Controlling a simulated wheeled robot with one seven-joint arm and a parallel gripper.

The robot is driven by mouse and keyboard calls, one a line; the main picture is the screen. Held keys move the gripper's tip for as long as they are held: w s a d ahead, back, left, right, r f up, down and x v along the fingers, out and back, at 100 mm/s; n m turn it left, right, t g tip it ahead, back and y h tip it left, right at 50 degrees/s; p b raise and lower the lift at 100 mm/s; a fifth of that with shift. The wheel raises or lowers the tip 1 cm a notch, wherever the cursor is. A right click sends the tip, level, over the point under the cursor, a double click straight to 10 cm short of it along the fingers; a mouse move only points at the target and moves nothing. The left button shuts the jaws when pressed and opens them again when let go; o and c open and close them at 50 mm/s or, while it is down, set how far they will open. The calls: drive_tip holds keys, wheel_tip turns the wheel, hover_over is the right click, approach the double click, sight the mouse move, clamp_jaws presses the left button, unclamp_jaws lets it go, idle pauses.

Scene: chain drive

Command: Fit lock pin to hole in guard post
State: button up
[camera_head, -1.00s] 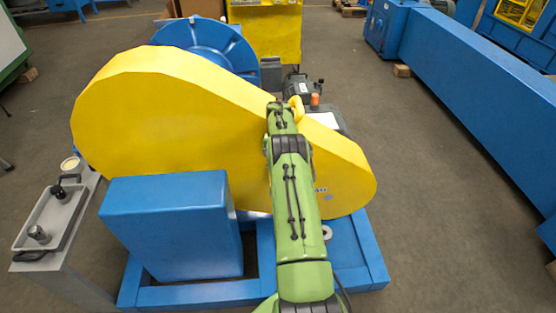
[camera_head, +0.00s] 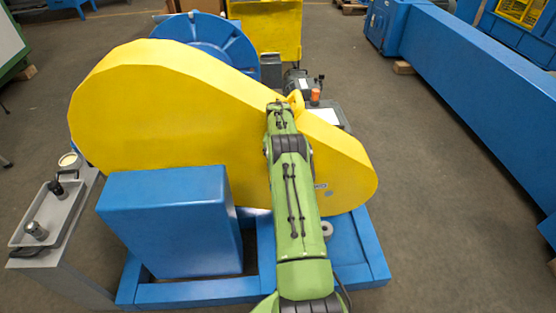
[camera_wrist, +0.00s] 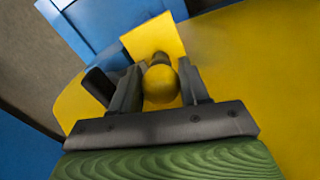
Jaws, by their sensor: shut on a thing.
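In the wrist view my gripper (camera_wrist: 158,72) is shut on a yellow round-headed piece, which looks like the lock pin (camera_wrist: 160,86). A darker yellow-brown part shows just past the round head. A yellow flat plate (camera_wrist: 152,35) stands right behind it; I cannot tell whether it is the guard post, and no hole shows. In the head view the big yellow guard (camera_head: 165,110) fills the middle, with a yellow loop (camera_head: 296,101) on its upper edge. My green arm reaches over the guard and hides the gripper and the pin there.
A blue box (camera_head: 170,220) stands in front of the guard on a blue base frame (camera_head: 190,293). A grey tray (camera_head: 50,215) with dark-topped items sits on a stand at the left. A long blue machine (camera_head: 470,100) runs along the right. Floor between is clear.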

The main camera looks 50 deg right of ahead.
drive_tip(key=shift+f+b, duration=0.7)
drive_tip(key=shift+f, duration=0.35)
drive_tip(key=o, duration=1.2)
wheel_tip(320, 180, up, 16)
drive_tip(key=p, duration=0.5)
drive_tip(key=shift+f, duration=0.15)
